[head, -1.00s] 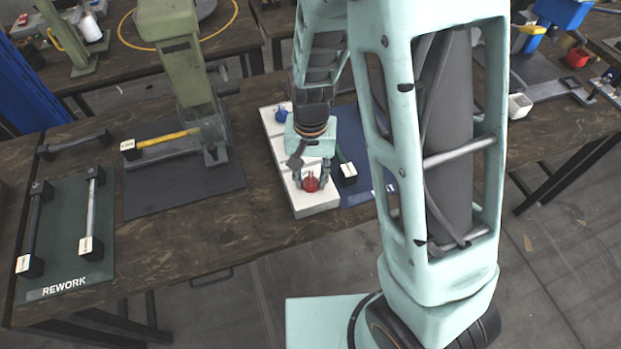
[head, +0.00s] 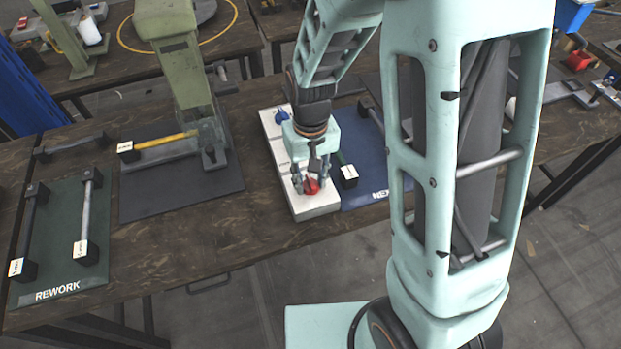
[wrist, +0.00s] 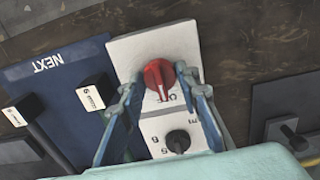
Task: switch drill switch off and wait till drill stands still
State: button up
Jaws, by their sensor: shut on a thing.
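A red rotary knob (head: 311,187) sits at the near end of a white control panel (head: 315,208) on the bench. In the wrist view the red knob (wrist: 158,78) has a pale pointer line and lettering beside it, partly covered. My gripper (head: 309,181) is lowered onto the panel from above. Its fingers (wrist: 160,88) stand on both sides of the red knob, shut on it. A black numbered knob (wrist: 178,141) lies behind it on the panel, and a blue knob (head: 282,115) is at the far end. I cannot make out a turning drill.
A green machine column (head: 185,75) stands left of the panel, with a yellow-handled part (head: 165,140) at its foot. A blue NEXT mat (head: 365,196) with black-ended bars adjoins the panel's right. A green REWORK mat (head: 60,270) holds bars at far left.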

aim_at(310, 181)
jog(key=o, duration=1.2)
jog(key=shift+c, duration=0.2)
notch_tip(310, 181, up, 12)
